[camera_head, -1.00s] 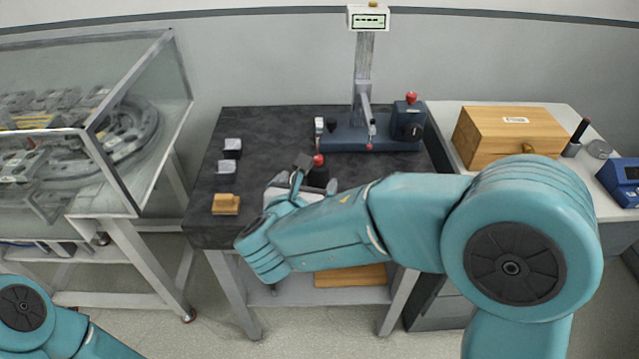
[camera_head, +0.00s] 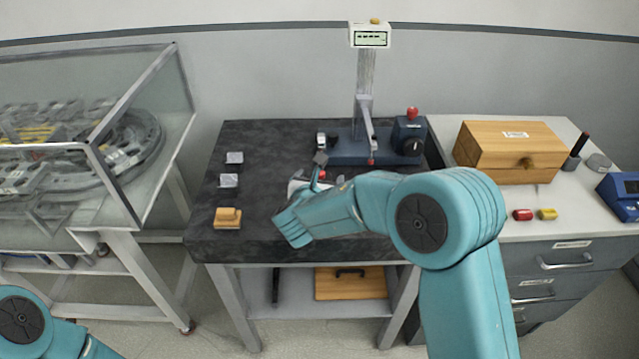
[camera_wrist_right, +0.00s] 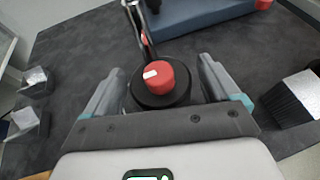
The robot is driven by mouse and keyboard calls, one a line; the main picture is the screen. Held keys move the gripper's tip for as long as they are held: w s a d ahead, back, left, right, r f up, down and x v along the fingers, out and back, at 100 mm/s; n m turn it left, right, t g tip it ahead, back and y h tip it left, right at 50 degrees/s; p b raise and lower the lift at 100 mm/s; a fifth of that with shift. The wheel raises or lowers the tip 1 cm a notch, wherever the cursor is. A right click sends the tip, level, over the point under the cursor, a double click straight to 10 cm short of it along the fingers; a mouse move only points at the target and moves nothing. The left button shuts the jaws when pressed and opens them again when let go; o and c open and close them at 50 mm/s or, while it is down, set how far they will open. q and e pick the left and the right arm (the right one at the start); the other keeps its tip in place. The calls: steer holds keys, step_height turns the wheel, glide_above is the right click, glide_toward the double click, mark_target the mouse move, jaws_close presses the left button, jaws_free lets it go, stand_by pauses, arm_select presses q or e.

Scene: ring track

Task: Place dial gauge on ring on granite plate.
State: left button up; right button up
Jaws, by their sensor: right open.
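The dark granite plate (camera_head: 262,150) tops the middle table. A round black piece with a red knob (camera_wrist_right: 159,77) stands on it. In the wrist view my right gripper (camera_wrist_right: 161,68) is open, with one finger on each side of the black piece and visible gaps. I cannot tell whether this is the dial gauge, and I cannot make out the ring. My left arm shows at the lower left, but its gripper is out of view.
A blue stand (camera_head: 345,150) with a column and display is at the plate's back. Small blocks (camera_head: 229,181) and a wooden block (camera_head: 228,218) line its left. A glass case (camera_head: 95,150) stands left. A wooden box (camera_head: 512,150) sits on the right cabinet.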

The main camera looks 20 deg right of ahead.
steer(key=shift+x, duration=0.9)
steer(key=shift+s+r, duration=0.1)
steer(key=c, duration=1.6)
steer(key=shift+o, duration=0.2)
step_height(320, 180, up, 20)
steer(key=shift+r+p, duration=0.1)
steer(key=shift+p, duration=0.95)
